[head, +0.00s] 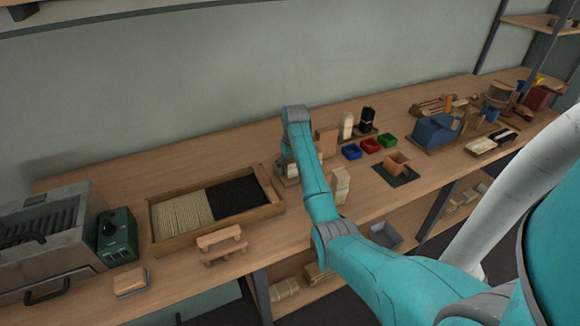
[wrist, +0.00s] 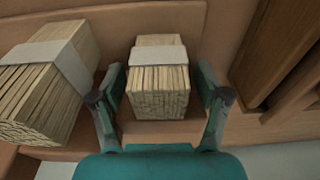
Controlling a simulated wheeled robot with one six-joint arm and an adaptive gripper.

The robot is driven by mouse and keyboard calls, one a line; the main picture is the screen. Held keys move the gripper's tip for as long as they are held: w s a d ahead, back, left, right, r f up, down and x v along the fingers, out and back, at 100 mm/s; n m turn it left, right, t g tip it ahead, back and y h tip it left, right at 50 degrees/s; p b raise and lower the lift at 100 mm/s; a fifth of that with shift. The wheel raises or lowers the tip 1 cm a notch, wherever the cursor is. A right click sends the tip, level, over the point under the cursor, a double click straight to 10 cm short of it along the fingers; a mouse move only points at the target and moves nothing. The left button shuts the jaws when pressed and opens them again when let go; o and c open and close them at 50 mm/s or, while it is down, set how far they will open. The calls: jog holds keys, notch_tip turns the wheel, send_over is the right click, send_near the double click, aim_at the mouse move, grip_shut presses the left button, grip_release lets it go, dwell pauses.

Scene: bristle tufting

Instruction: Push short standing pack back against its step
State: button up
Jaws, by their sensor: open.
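In the wrist view, a tan pack of fine sticks (wrist: 160,87) with a pale band sits between the two fingers of my gripper (wrist: 161,82). The gripper is open, with one finger on either side of the pack; I cannot tell whether they touch it. A wooden step face (wrist: 165,18) rises behind the pack, and I cannot tell if a gap remains between them. A larger banded pack (wrist: 45,80) leans beside it on the left. In the head view my arm mostly hides this spot; a pale block (head: 290,170) shows beside the gripper.
Dark wooden blocks (wrist: 275,50) stand close on the right in the wrist view. In the head view, a tray (head: 160,240) of pale and black bristles lies left of my arm. Pale packs (head: 340,185) and small coloured bins (head: 371,145) stand to its right.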

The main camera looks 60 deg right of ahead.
aim_at(290, 160)
jog(key=r, duration=0.5)
jog(key=s+r, duration=0.1)
jog(key=r, duration=0.1)
jog(key=shift+a+r, duration=0.15)
jog(key=shift+a, duration=0.15)
dwell(0.8)
